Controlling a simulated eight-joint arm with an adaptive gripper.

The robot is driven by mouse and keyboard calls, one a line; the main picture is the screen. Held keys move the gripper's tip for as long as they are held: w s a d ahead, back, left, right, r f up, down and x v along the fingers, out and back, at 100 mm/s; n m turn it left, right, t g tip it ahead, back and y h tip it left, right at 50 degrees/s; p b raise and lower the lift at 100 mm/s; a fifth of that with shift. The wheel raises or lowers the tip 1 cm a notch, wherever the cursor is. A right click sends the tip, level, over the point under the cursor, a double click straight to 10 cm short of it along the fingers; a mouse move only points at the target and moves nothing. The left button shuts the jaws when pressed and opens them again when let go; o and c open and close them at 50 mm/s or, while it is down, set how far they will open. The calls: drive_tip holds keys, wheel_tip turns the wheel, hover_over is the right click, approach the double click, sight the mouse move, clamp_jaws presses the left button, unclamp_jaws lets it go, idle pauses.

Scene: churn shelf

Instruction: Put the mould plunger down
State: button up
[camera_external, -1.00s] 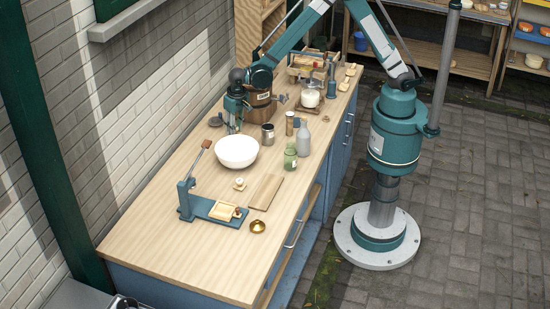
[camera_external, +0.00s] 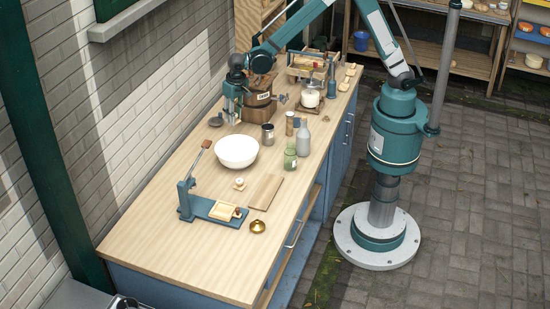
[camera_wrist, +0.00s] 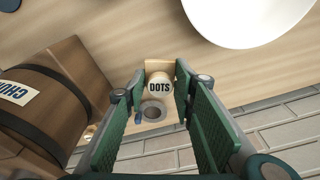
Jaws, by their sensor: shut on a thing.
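My gripper (camera_external: 231,118) is over the far left part of the counter, beside the wooden churn (camera_external: 258,100). I cannot tell how far the piece is above the counter. In the external view the held piece is too small to make out.
A white bowl (camera_external: 237,151) stands in front of my gripper. A dark round item (camera_external: 216,121) lies near the brick wall. Bottles and a metal cup (camera_external: 267,135) stand to the right. A blue lever press (camera_external: 205,200) is nearer. The near end of the counter is clear.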

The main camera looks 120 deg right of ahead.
drive_tip(key=shift+a, duration=0.1)
drive_tip(key=w+a+r+n+p, duration=0.2)
drive_tip(key=a+n, duration=0.2)
drive_tip(key=a, duration=1.4)
drive_tip(key=shift+w+n, duration=0.2)
drive_tip(key=shift+n, duration=0.1)
drive_tip(key=shift+f, duration=0.15)
approach(246, 153)
drive_tip(key=shift+w+a+f, duration=0.3)
drive_tip(key=shift+w+a, duration=0.05)
drive_tip(key=shift+a, duration=0.25)
drive_tip(key=shift+w+a+f, duration=0.3)
drive_tip(key=shift+w+a, duration=0.1)
drive_tip(key=shift+a, duration=0.15)
drive_tip(key=shift+w+a+f, duration=0.3)
drive_tip(key=shift+w+a, duration=0.05)
drive_tip(key=shift+a, duration=0.25)
drive_tip(key=shift+f, duration=1.85)
drive_tip(key=shift+f, duration=0.2)
